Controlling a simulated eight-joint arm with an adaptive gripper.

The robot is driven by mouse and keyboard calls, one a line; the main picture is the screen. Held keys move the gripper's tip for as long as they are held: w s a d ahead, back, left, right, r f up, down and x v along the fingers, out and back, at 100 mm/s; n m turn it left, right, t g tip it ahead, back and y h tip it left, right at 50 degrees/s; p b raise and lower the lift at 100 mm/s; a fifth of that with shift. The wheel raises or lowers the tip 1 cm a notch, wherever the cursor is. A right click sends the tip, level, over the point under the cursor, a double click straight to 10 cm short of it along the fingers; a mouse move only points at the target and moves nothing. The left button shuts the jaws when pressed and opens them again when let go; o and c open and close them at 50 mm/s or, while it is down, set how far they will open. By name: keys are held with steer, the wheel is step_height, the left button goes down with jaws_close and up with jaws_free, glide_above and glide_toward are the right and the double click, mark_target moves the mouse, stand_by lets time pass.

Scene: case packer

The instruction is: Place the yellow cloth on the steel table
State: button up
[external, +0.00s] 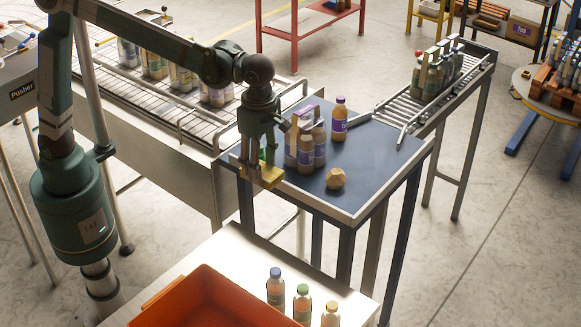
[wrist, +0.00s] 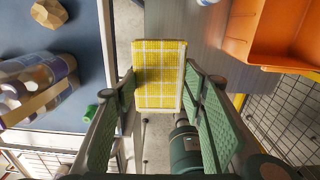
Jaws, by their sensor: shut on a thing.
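The yellow cloth (external: 265,179) is a folded checked pad. In the wrist view the yellow cloth (wrist: 160,70) sits between the green finger pads. My gripper (external: 262,168) is shut on it and holds it in the air near the front left edge of the blue-topped table. The steel table (external: 236,247) is the pale bright surface in the foreground of the external view. In the wrist view the steel table (wrist: 205,35) shows beyond the cloth, toward the orange bin. The cloth is apart from that surface.
An orange bin (external: 212,300) and three capped bottles (external: 302,303) stand on the steel table. The blue-topped table (external: 375,150) holds several bottles and a tan lump (external: 335,179). A green object (wrist: 107,93) shows beside my left finger. Bare steel lies behind the bin.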

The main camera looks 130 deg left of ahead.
step_height(320, 180, down, 22)
steer(key=shift+f, duration=0.15)
steer(key=shift+f, duration=0.1)
glide_above(266, 256)
steer(key=shift+f, duration=3)
steer(key=shift+s+f, duration=0.1)
steer(key=shift+f, duration=1.75)
steer(key=shift+f, duration=0.2)
steer(key=o, duration=0.9)
steer(key=shift+r, duration=0.15)
steer(key=shift+r, duration=6.05)
